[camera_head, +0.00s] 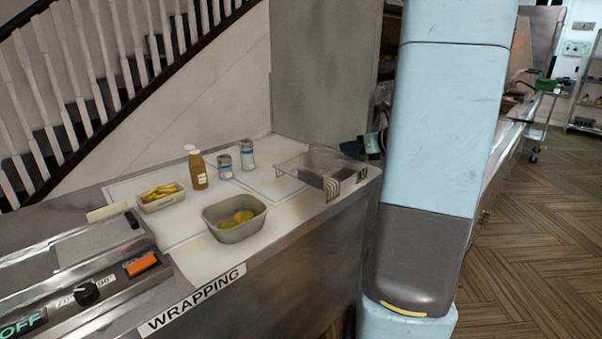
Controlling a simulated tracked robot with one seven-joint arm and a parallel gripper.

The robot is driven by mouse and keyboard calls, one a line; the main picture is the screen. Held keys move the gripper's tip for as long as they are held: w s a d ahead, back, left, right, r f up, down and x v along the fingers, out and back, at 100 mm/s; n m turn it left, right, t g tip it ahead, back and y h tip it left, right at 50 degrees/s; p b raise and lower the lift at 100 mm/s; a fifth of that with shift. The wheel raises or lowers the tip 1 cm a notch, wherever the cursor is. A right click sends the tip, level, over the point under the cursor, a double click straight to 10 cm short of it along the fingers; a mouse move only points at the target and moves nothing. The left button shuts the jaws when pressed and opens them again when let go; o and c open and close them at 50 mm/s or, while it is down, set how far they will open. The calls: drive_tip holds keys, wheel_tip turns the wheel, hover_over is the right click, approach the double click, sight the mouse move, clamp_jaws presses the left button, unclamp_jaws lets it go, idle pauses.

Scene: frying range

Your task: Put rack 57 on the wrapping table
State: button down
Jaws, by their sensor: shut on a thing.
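A wire rack (305,167) is at the right end of the white-topped wrapping table (285,213), which carries a "WRAPPING" label on its front edge. The rack has a flat mesh top and bent wire ends. No number is legible on it. My gripper (352,147) is at the rack's back right edge, shut on it. The fingertips are small and partly hidden, and my pale blue arm covers the rest. The rack looks level and at the table top; I cannot tell whether its full weight rests there.
A grey bowl with fruit (235,229), a small tray of yellow food (160,197), a brown bottle (197,170) and two cans (247,154) stand left of the rack. A control panel (90,275) is at lower left. A grey wall panel (322,80) rises behind. Open floor lies right.

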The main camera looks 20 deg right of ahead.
drive_tip(key=shift+w+a+f, duration=0.4)
drive_tip(key=shift+w+f, duration=1.6)
drive_tip(key=shift+f, duration=0.05)
drive_tip(key=shift+w+a+f, duration=0.45)
drive_tip(key=shift+w+f, duration=1.5)
drive_tip(key=shift+f, duration=0.1)
drive_tip(key=shift+w+a+f, duration=0.4)
drive_tip(key=shift+w+f, duration=1.6)
drive_tip(key=shift+f, duration=0.05)
drive_tip(key=c, duration=1.1)
unclamp_jaws()
drive_tip(key=shift+s, duration=0.1)
